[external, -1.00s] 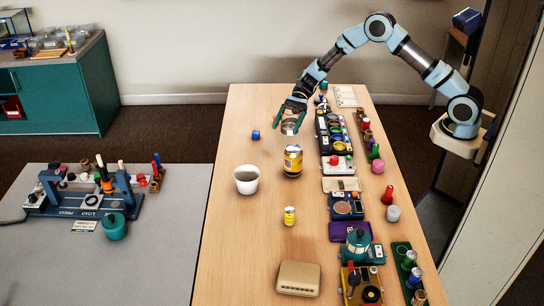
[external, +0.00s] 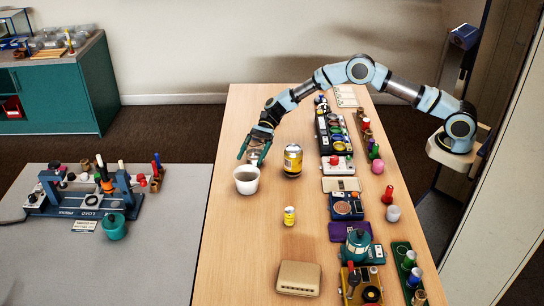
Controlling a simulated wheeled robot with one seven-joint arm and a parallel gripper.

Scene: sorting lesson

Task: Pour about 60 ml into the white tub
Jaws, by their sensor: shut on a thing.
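The white tub (external: 246,187) stands upright on the wooden table, left of the middle, with its open top showing a grey-brown inside. My gripper (external: 254,157) is just above the tub's back rim, pointing down. It is shut on a small clear-looking vessel (external: 254,155), mostly hidden between the fingers. I cannot tell its tilt, how much is in it, or whether anything flows from it.
Several trays and devices line the table's right side. The table (external: 230,240) in front of the tub is clear.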

